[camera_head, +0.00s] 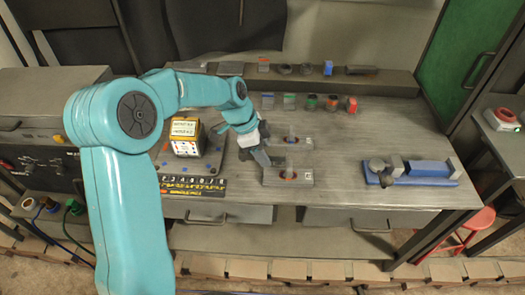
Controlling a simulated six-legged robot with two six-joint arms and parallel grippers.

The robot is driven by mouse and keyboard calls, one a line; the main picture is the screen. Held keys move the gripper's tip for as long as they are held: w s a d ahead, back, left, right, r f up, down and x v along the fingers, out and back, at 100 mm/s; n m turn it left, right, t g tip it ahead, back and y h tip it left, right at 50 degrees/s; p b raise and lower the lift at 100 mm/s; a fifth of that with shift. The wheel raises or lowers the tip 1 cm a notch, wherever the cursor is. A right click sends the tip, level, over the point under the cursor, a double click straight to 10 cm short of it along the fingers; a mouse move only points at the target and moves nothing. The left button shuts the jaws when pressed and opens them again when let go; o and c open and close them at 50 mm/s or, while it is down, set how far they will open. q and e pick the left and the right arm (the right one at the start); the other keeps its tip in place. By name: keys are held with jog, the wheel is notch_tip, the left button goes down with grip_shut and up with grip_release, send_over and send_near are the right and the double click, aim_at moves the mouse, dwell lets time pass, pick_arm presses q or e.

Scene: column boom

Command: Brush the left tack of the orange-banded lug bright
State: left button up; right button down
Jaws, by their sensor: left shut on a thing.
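My left arm reaches in from the left, and its gripper (262,156) is over the middle of the workbench. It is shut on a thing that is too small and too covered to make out. Just below and right of it is a flat grey plate (302,181) with a small upright piece and a reddish-orange spot at its middle. A similar plate (303,145) lies behind it. I cannot tell for sure which carries the orange-banded lug. The tacks are too small to see, and I cannot tell whether the held thing touches the front plate. My right gripper is not in view.
A box with printed labels (185,138) stands on a dark board left of the gripper. Several small coloured blocks (310,102) line the back. A blue vise-like fixture (425,171) lies at the right. The bench between the plates and this fixture is clear.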

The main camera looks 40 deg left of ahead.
aim_at(268, 175)
pick_arm(q)
notch_tip(268, 175, down, 2)
jog(key=shift+w+a+f+b, duration=0.15)
jog(key=shift+f+b, duration=0.1)
jog(key=shift+b, duration=0.3)
notch_tip(268, 175, down, 2)
jog(key=shift+f+b, duration=0.2)
jog(key=shift+b, duration=0.5)
jog(key=shift+f+b, duration=0.3)
jog(key=shift+f, duration=0.5)
jog(key=shift+r, duration=0.1)
jog(key=shift+f+b, duration=0.35)
